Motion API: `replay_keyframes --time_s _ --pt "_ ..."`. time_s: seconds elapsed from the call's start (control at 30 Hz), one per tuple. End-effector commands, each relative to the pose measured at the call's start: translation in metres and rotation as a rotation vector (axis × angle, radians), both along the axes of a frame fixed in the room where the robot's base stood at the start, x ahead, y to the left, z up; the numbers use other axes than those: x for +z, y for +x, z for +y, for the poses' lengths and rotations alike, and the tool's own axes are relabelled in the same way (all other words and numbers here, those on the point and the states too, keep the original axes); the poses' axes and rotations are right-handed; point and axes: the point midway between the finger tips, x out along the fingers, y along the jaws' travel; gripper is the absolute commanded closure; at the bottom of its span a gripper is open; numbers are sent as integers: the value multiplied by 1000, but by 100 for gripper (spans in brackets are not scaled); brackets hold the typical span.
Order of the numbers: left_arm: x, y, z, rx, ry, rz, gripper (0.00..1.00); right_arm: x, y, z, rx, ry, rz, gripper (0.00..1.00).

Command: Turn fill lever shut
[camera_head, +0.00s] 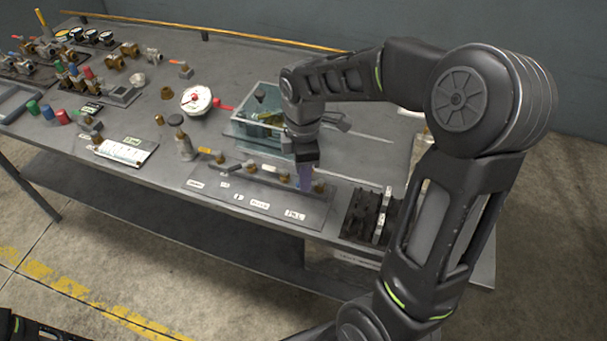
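A flat grey valve panel (228,200) lies near the table's front edge, with a row of small brass valves and white labels. The rightmost label (295,214) seems to read FILL. My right gripper (306,182) points down at the valve (319,186) at that end of the row. Its fingertips look purplish and are at or just above the valve. The fill lever itself is hidden or too small to make out, and I cannot tell whether the fingers touch it. My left gripper is not in view.
A clear-walled tank (240,132) stands just behind the panel, close to my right forearm. A white round gauge with a red part (197,100) is left of it. A black slotted block (362,216) sits right of the panel. Several valves and fittings crowd the table's left.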

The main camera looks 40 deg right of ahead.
Motion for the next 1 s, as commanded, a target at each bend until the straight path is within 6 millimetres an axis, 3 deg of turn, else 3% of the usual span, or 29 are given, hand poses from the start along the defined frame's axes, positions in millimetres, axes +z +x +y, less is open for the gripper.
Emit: replay_keyframes --time_s 0.13,0.4,0.8,1.0 --pt "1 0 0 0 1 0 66 -11 -1 0 0 0 1 66" --pt "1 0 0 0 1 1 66 -12 0 0 0 0 0 66" --pt "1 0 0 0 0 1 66 -12 0 0 0 0 0 99" --pt "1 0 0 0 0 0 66 -12 0 0 0 1 0 100"
